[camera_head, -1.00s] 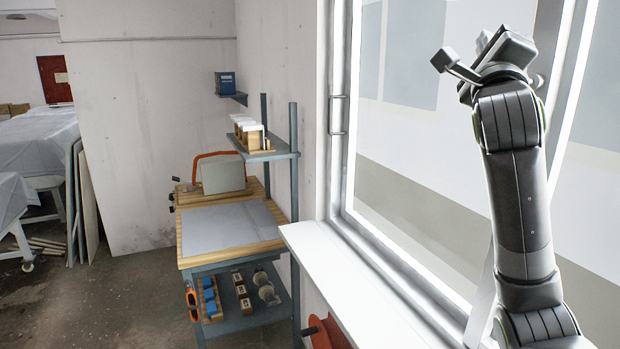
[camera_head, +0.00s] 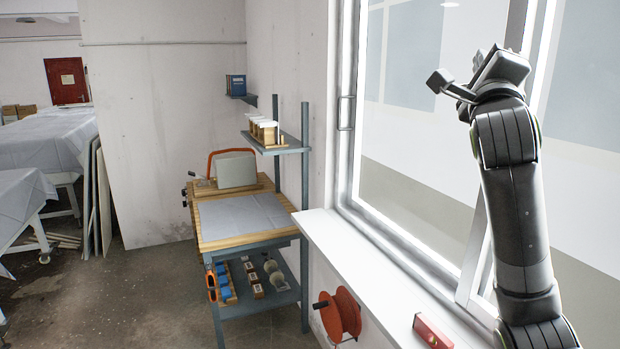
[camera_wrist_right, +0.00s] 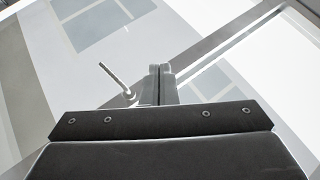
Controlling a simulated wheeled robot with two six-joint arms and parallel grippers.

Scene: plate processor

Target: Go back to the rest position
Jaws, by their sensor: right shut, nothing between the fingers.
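My right arm rises along the right side of the head view, in front of a large window (camera_head: 420,130). My dark right gripper (camera_head: 503,66) is at its top, raised and apart from the work surfaces. In the right wrist view the two grey fingers of the right gripper (camera_wrist_right: 160,75) are together with nothing between them. A thin metal handle (camera_wrist_right: 118,80) shows beside them against the window. My left gripper is not in view.
A workbench (camera_head: 245,238) with a grey mat stands by the wall. A white sill (camera_head: 365,275) runs below the window. A red level (camera_head: 432,332) lies on it. An orange reel (camera_head: 340,312) is below. Covered tables (camera_head: 45,145) are far left, with open floor between.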

